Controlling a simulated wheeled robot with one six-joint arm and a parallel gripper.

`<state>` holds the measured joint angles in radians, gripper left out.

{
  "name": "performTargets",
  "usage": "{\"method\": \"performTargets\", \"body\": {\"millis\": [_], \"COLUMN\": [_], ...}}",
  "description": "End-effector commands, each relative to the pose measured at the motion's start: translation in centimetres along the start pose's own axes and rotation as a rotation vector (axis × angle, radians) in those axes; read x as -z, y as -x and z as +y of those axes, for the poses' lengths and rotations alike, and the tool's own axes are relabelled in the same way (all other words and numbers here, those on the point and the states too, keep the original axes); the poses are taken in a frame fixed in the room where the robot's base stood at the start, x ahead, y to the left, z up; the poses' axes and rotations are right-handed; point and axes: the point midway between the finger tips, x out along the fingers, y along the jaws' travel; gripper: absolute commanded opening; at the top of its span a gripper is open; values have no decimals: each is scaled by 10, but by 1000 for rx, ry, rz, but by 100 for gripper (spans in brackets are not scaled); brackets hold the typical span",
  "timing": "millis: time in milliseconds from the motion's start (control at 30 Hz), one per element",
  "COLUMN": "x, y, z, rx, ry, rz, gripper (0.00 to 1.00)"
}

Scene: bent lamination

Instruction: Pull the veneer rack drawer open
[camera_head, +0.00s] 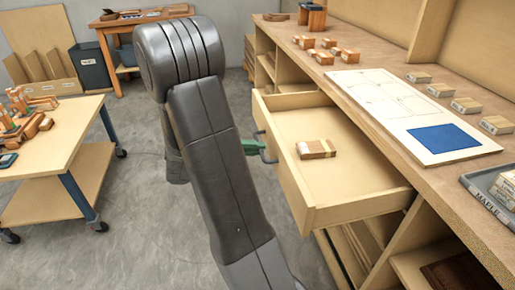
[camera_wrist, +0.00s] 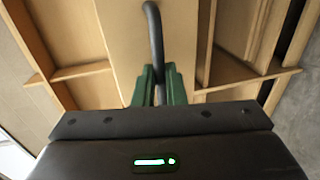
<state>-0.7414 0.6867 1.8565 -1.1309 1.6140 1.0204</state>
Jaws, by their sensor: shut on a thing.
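The veneer rack drawer (camera_head: 340,185) stands pulled out from under the workbench top, its inside showing in the head view. A wood block bundle with a pale band (camera_head: 316,149) lies in it near the front. The drawer's dark bar handle (camera_head: 268,155) is on its front panel. My gripper (camera_head: 251,147) has green fingers and is shut on this handle; my dark arm hides part of it. In the wrist view the green fingers (camera_wrist: 160,85) close around the dark curved handle (camera_wrist: 153,35), with the pale drawer front (camera_wrist: 122,45) behind.
The workbench top (camera_head: 305,75) holds small wood blocks, a white board with a blue square (camera_head: 445,138) and a grey tray labelled MAPLE (camera_head: 485,203). Open shelves lie below. A wheeled cart (camera_head: 55,150) stands at left. Grey floor (camera_head: 135,225) is clear between.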

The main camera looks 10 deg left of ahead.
Motion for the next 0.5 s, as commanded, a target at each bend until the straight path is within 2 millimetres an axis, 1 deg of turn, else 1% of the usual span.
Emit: {"method": "performTargets", "body": {"millis": [100,133,200,233,500], "x": [0,0,0,0,0], "y": [0,0,0,0,0], "z": [0,0,0,0,0], "rx": [1,1,1,1,0], "ry": [-1,-1,-1,-1,-1], "rz": [1,1,1,1,1], "gripper": [0,13,26,31,31]}}
